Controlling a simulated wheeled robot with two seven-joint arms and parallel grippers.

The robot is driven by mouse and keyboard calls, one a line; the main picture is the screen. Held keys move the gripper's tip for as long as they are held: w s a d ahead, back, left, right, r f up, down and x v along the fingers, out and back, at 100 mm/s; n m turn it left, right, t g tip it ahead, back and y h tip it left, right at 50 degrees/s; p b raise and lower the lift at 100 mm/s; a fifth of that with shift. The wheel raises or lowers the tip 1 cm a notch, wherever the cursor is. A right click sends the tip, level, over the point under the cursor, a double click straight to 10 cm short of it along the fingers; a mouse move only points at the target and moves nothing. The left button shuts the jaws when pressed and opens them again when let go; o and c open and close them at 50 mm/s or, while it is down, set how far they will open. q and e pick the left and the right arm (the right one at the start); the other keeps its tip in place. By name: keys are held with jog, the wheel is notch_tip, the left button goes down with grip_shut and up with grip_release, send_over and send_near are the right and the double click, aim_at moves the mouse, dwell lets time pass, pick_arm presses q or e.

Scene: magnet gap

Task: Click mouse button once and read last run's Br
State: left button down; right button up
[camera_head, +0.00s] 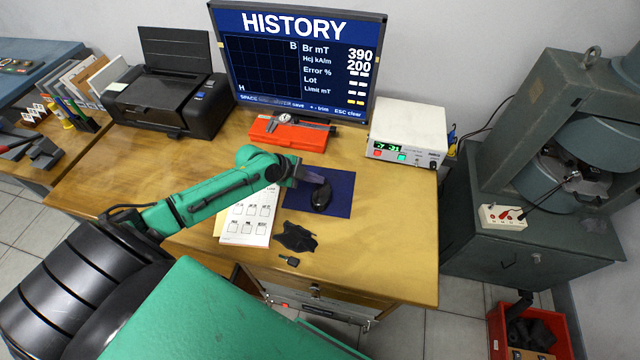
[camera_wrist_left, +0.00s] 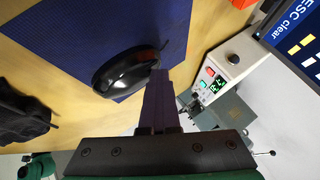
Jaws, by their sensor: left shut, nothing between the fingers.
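The black mouse (camera_head: 322,197) sits on the dark blue mat (camera_head: 342,182) on the wooden desk. My left gripper (camera_head: 318,180) is shut and empty, its fingertips at the mouse's far end. In the left wrist view the closed fingers (camera_wrist_left: 158,78) reach the edge of the mouse (camera_wrist_left: 124,72); I cannot tell whether they touch it. The monitor (camera_head: 297,65) is headed HISTORY and shows Br mT 390 and Hcj kA/m 200. Error %, Lot and Limit mT show dashes. My right gripper is not in view.
A white meter box (camera_head: 407,132) with a green display stands right of the monitor. A red case (camera_head: 290,134) with a caliper lies behind the mat. A printed sheet (camera_head: 248,217), a black cloth (camera_head: 296,237) and a printer (camera_head: 170,95) are also on the desk. The desk's right front is clear.

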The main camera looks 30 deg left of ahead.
pick_arm(q)
jog(key=shift+s+f, duration=0.15)
jog(key=shift+f, duration=0.1)
jog(key=shift+r+p, duration=0.55)
jog(key=shift+r, duration=0.25)
notch_tip(320, 180, up, 5)
jog(key=p, duration=0.4)
jog(key=shift+w, duration=0.2)
dwell(0.4)
